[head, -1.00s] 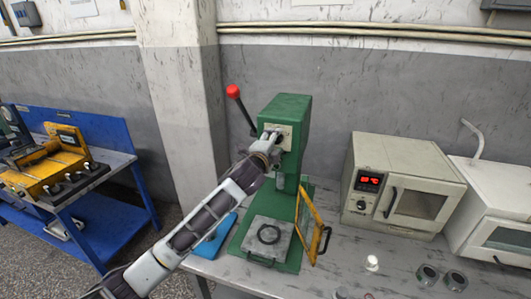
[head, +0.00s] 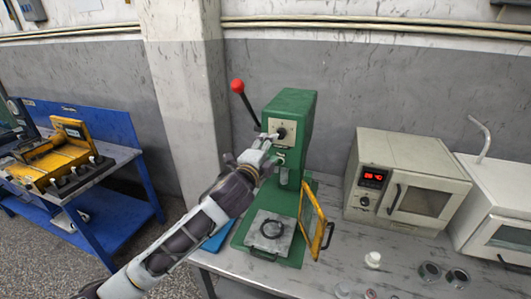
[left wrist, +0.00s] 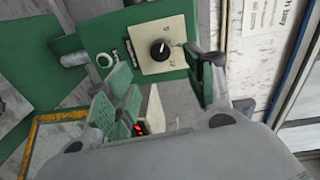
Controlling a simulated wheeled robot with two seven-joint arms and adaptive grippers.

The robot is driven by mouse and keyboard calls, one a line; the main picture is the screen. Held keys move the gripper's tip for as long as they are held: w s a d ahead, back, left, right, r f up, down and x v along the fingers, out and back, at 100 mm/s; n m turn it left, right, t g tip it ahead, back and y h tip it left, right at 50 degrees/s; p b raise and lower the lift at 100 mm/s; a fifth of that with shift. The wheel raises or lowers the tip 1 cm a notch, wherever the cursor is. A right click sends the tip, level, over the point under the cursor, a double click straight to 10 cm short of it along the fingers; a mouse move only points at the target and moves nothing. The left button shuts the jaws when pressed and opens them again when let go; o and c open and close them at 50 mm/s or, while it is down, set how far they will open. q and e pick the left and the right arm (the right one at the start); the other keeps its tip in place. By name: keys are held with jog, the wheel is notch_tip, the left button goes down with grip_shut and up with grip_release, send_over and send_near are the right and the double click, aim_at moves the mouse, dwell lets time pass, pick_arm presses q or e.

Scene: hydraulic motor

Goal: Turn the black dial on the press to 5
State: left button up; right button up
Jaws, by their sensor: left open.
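The green press (head: 292,112) stands on the metal table. Its black dial (head: 282,133) sits on a pale square plate near the top of the front face. In the left wrist view the dial (left wrist: 159,50) shows clearly on its plate, with a white pointer mark pointing roughly up; the plate's small numerals are hard to read. My left gripper (head: 268,148) is just below and in front of the plate, open and empty. In the left wrist view its fingers (left wrist: 160,88) are spread on either side below the dial, apart from it. My right gripper is out of view.
A red-knobbed lever (head: 238,87) rises left of the press. An oven with a red display (head: 408,180) is to the right. A white cap (head: 373,259) and several rings lie on the table.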

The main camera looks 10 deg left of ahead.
pick_arm(q)
jog(key=shift+s+a, duration=0.15)
jog(key=shift+s, duration=0.85)
jog(key=s+a+f+n+g+y, duration=0.1)
jog(key=s+a+f+n+g, duration=0.5)
jog(key=s+f, duration=0.95)
jog(key=s+a+f+n+g+y, duration=0.1)
jog(key=s+f+n+g, duration=1)
jog(key=f, duration=0.8)
jog(key=s+f+t, duration=0.1)
jog(key=s+f, duration=0.1)
jog(key=f, duration=1.4)
jog(key=s+f+t, duration=0.1)
jog(key=s+f, duration=0.2)
jog(key=f, duration=1.3)
jog(key=s+a+f, duration=0.2)
jog(key=s+f, duration=0.8)
jog(key=s, duration=0.1)
jog(key=s+a+f+m+g, duration=0.1)
jog(key=s+a+f, duration=0.1)
jog(key=s+f, duration=0.9)
jog(key=shift+b, duration=0.45)
